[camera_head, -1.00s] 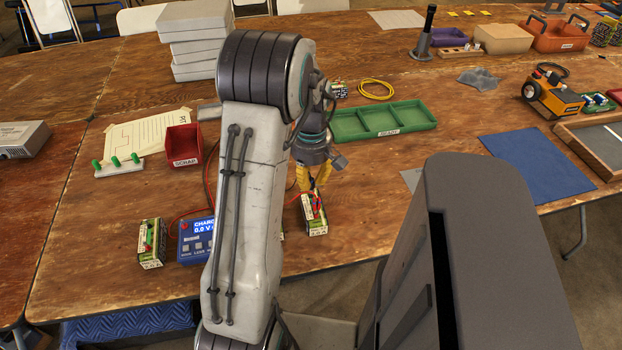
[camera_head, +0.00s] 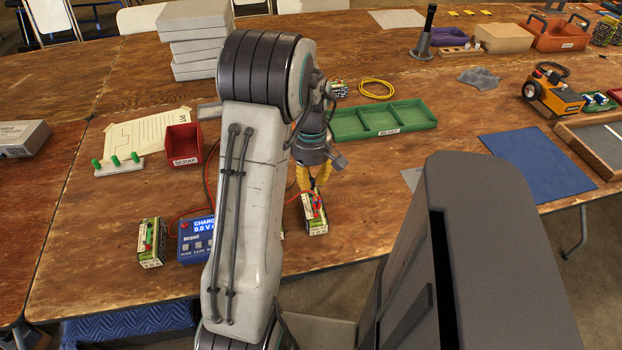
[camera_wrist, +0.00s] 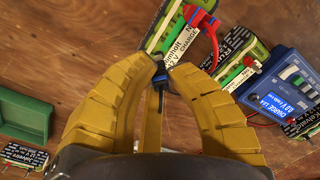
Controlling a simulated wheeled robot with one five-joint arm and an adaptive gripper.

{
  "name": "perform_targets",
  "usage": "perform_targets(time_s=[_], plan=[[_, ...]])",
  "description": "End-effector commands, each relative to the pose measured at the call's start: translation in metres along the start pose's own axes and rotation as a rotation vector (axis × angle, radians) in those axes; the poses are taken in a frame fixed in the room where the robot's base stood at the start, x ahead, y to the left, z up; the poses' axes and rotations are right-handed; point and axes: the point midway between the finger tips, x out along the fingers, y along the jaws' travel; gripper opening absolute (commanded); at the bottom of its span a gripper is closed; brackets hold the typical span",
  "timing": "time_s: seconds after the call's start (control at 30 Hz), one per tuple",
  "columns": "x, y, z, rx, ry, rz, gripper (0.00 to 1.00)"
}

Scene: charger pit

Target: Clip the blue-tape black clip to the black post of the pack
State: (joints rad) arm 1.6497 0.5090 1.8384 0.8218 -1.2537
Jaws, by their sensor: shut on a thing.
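The pack (camera_wrist: 178,32) is a green and white block with printed labels. It lies just beyond my fingertips in the wrist view, and shows in the head view (camera_head: 315,222) at the table's front middle. A red clip with a red lead (camera_wrist: 207,22) sits at its end. My gripper (camera_wrist: 166,70) has yellow fingers closed on a small dark clip with blue tape (camera_wrist: 160,80), close to the pack's near end. Whether the clip touches the black post cannot be told, as the fingertips hide it. In the head view my gripper (camera_head: 314,182) is above the pack.
The blue charger (camera_head: 194,241) and another pack (camera_head: 151,243) stand to the left. A red scrap bin (camera_head: 184,145) and a green tray (camera_head: 385,120) lie behind. Bare wood lies right of the pack.

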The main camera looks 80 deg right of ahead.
Motion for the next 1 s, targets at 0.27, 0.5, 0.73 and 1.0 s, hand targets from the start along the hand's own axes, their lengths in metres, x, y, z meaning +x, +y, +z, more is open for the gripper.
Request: perform_targets(time_s=[0.27,0.5,0.73,1.0], plan=[[0.0009,0.0001,0.0000,0.000,0.000,0.000,0.00],[0.0009,0.0001,0.0000,0.000,0.000,0.000,0.26],[0.0008,0.0001,0.0000,0.000,0.000,0.000,0.44],[0.0008,0.0000,0.0000,0.000,0.000,0.000,0.44]])
